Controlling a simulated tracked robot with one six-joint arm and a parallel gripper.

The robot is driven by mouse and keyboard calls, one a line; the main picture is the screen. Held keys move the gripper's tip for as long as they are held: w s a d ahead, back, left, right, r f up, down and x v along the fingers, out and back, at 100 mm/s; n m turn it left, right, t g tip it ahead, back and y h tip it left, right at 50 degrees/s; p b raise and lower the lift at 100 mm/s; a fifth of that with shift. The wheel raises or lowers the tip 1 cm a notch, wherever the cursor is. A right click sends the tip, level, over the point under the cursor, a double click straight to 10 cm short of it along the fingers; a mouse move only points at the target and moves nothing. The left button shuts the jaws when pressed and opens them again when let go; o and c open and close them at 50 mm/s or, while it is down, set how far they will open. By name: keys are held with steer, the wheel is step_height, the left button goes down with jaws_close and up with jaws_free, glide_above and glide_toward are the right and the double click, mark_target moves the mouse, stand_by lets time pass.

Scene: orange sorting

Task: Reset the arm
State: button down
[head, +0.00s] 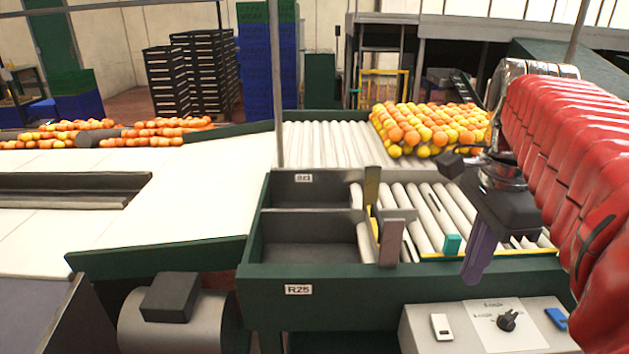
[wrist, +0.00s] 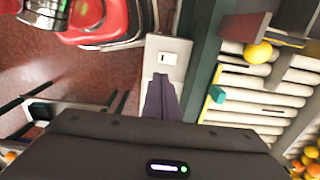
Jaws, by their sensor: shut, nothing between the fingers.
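My gripper (head: 472,278) hangs at the right of the head view, pointing down, in front of the roller conveyor and above the control box. Its purple fingers are together with nothing between them. In the wrist view the closed fingers (wrist: 160,82) show over the grey control box with its white switch (wrist: 168,58). My arm, in a red ribbed cover, fills the right side of the head view.
A heap of oranges (head: 432,128) lies on the rollers (head: 318,143) behind my gripper. A teal block (head: 452,244) is by the front rollers. The control box (head: 423,318) has a black knob (head: 507,320). Two black bins (head: 312,225) are left. More oranges (head: 165,130) lie far left.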

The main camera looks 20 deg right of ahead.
steer(key=w+a+f+n+t+h, duration=0.15)
steer(key=w+f+n, duration=0.25)
steer(key=f+n, duration=0.45)
steer(key=s+a+f+n+t, duration=0.1)
steer(key=a+f+n+t, duration=0.1)
steer(key=a+n, duration=0.4)
steer(key=s+a+f+n+t+y, duration=0.1)
steer(key=a+f+n+t, duration=0.1)
steer(key=a+n, duration=0.4)
steer(key=a, duration=0.5)
steer(key=c, duration=2.5)
jaws_free()
steer(key=shift+n+y, duration=0.25)
